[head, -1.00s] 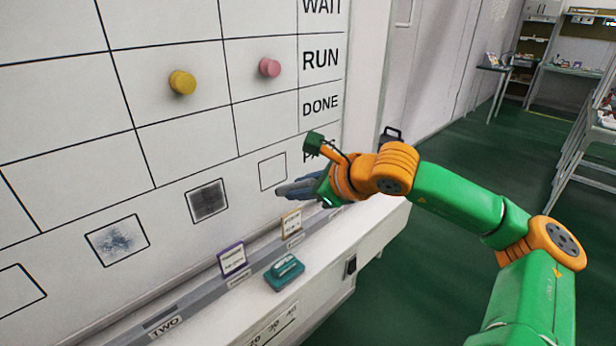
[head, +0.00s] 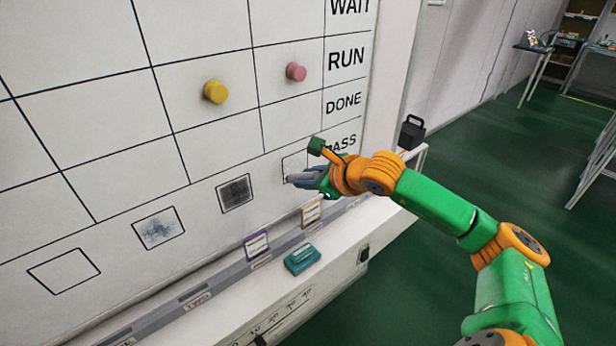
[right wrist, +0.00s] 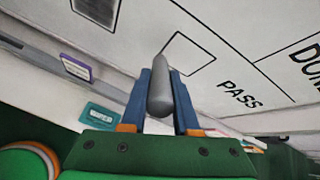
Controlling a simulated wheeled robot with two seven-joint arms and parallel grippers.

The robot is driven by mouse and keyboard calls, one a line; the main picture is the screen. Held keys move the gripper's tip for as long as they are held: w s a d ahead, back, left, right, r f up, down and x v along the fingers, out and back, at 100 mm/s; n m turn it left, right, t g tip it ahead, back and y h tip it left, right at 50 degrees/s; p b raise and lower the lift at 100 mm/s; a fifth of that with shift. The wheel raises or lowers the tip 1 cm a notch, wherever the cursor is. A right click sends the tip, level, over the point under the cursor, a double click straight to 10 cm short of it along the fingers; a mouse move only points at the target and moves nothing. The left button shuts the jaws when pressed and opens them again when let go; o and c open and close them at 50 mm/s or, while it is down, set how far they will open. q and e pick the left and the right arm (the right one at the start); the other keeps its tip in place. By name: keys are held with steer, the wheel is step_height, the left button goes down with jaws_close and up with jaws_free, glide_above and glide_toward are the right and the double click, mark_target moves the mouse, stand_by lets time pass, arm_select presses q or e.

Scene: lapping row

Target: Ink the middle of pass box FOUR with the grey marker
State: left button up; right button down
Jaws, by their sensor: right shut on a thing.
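My right gripper (head: 312,181) is shut on the grey marker (right wrist: 160,92). The marker's tip (head: 290,179) points at the board by the rightmost pass box (head: 294,166), beside the PASS label. That box also shows in the right wrist view (right wrist: 190,53), with its inside white and the marker overlapping its near edge. The gripper hides its lower right part in the head view. I cannot tell whether the tip touches the board. The box to its left (head: 235,194) is filled dark. My left gripper is not in view.
Further left are a blue-scribbled box (head: 158,230) and an empty box (head: 64,271). Yellow (head: 215,91) and pink (head: 296,72) magnets sit higher on the board. A teal eraser-like block (head: 302,259), a purple card (head: 256,245) and an orange card (head: 311,212) are on the ledge below.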

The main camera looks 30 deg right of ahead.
steer(key=shift+w+r+p, duration=0.1)
steer(key=shift+w+p, duration=0.35)
steer(key=shift+w, duration=0.35)
